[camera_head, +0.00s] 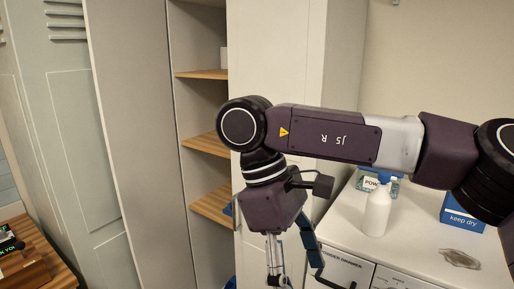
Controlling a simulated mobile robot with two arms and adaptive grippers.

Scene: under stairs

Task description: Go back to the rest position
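My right arm reaches in from the right edge and crosses the middle of the picture. Its gripper (295,262) hangs down from the wrist near the bottom edge, in front of the open cupboard's side and the left end of the white appliance. Its fingers stand apart with a gap between them, and I see nothing held there. The lower ends of the fingers are close to the bottom edge and partly hard to make out. My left gripper is not in view.
Wooden shelves (207,144) stand behind the gripper. A wooden surface (45,258) is at lower left.

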